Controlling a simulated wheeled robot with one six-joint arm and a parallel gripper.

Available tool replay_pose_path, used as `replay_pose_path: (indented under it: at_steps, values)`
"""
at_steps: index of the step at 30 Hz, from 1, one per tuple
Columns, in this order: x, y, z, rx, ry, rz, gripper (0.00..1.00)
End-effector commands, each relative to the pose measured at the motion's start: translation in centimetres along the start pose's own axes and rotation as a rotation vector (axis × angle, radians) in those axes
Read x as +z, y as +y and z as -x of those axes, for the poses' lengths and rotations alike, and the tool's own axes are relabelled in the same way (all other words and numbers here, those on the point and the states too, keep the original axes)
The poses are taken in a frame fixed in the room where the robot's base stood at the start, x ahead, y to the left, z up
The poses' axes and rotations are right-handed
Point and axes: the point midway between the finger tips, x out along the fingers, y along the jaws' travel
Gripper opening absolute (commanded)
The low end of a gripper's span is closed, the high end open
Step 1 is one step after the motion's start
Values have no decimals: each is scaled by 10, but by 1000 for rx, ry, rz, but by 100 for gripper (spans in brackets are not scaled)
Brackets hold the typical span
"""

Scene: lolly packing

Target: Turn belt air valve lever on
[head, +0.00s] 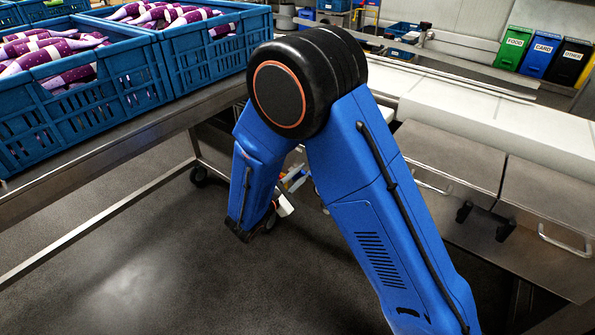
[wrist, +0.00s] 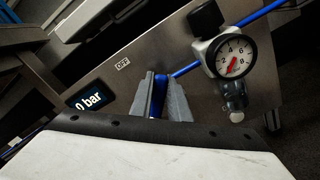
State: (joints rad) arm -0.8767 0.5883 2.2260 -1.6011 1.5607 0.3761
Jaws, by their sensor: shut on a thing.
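In the wrist view, the two grey fingers of my gripper (wrist: 160,92) are closed around a narrow blue piece, which looks like the valve lever (wrist: 158,82). Most of the lever and the valve body are hidden by the fingers. A label reading OFF (wrist: 123,64) is on the metal panel just left of and above the fingers. A small display (wrist: 89,101) at the left reads 0 bar. A round pressure gauge (wrist: 233,57) with a red needle is on the right. In the head view, my arm hides the valve.
A blue air hose (wrist: 186,70) runs from beside the fingers to the gauge. In the head view, blue crates (head: 130,88) of purple-wrapped lollies stand at the left. A white belt (head: 490,125) is at the right. Dark floor (head: 130,270) lies open in front.

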Motion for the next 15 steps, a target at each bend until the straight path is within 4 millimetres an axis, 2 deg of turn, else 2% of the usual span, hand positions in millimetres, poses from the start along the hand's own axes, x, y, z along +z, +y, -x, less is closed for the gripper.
replay_pose_path:
  at_steps: [15]
  values:
    - [-8, -31, 0, -1, 0, -482, 0]
